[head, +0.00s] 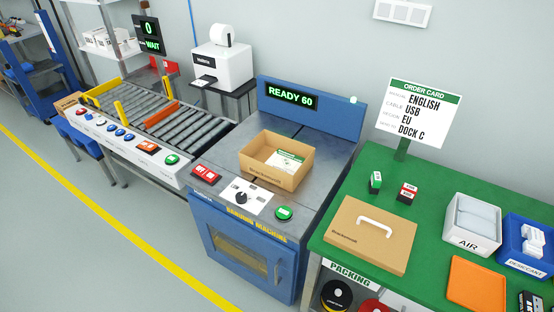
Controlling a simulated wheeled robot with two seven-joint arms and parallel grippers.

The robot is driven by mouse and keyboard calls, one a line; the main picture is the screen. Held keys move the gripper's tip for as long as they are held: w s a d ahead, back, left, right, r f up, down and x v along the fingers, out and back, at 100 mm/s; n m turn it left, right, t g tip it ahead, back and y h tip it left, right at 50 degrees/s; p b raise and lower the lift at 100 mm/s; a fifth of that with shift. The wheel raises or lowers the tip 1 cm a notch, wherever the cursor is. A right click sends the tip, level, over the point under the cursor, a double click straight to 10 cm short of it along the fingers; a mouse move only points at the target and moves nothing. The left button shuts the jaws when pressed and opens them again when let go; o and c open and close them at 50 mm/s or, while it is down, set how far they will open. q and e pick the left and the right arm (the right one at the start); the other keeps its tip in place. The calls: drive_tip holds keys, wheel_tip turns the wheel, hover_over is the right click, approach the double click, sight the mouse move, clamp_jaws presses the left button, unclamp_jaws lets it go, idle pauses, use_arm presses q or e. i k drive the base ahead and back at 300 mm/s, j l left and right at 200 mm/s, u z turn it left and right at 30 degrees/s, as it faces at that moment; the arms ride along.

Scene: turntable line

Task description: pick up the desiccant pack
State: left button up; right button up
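White desiccant packs (533,239) lie in a blue bin (524,266) labelled DESICCANT at the far right of the green packing table. The right picture edge cuts off part of the bin. How many packs are in it is hard to tell. Neither of my grippers shows in the head view.
A white AIR bin (468,240) stands left of the blue bin, an orange tray (473,284) in front. A cardboard lid (370,235) with a white handle lies on the green table (425,182). An open box (268,175) sits on the blue machine (236,243).

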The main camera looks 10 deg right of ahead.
sight(536, 237)
drive_tip(key=z, duration=2.1)
